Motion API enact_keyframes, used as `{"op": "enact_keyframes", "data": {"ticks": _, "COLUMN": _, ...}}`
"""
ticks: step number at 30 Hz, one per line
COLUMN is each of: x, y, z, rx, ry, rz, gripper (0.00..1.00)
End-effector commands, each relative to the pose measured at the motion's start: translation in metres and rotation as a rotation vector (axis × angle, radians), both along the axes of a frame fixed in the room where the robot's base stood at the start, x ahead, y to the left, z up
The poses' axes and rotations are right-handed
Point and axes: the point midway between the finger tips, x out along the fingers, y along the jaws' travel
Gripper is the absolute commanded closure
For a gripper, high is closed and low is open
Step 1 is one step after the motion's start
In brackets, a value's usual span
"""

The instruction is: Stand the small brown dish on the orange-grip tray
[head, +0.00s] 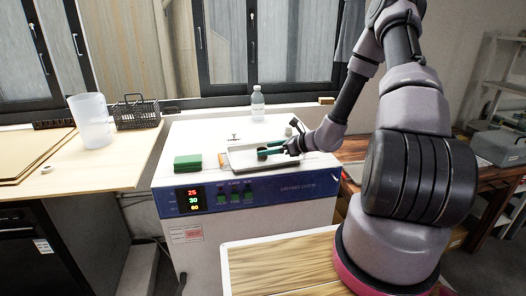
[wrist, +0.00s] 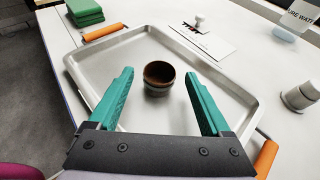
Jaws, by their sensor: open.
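The small brown dish (wrist: 158,76) stands upright on the orange-grip tray (wrist: 104,55), near its middle, in the wrist view. The tray is a shallow metal pan with an orange grip at its far left and another at its near right. It lies on the white top of the oven. My gripper (wrist: 156,84) is open, its green fingers spread on either side of the dish with a gap to each. In the head view my gripper (head: 273,152) is over the tray (head: 237,158), and the dish shows only as a small dark spot by the fingers.
Green blocks (head: 187,161) are stacked on the oven top left of the tray. A clear bottle (head: 257,104) stands behind it. A white plate with a knob (wrist: 199,38) lies beyond the tray, and a metal cylinder (wrist: 300,96) stands to its right.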

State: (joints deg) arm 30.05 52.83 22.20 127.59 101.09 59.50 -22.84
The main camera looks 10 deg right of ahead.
Motion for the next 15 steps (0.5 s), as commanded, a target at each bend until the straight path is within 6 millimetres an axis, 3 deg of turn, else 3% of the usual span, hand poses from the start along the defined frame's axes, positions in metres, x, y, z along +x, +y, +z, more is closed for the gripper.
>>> {"op": "enact_keyframes", "data": {"ticks": 9, "x": -0.039, "y": -0.048, "z": 0.026, "rx": -0.001, "ry": -0.001, "rz": -0.004, "gripper": 0.18}}
{"op": "enact_keyframes", "data": {"ticks": 15, "x": -0.051, "y": -0.061, "z": 0.033, "rx": -0.001, "ry": -0.001, "rz": -0.001, "gripper": 0.18}}
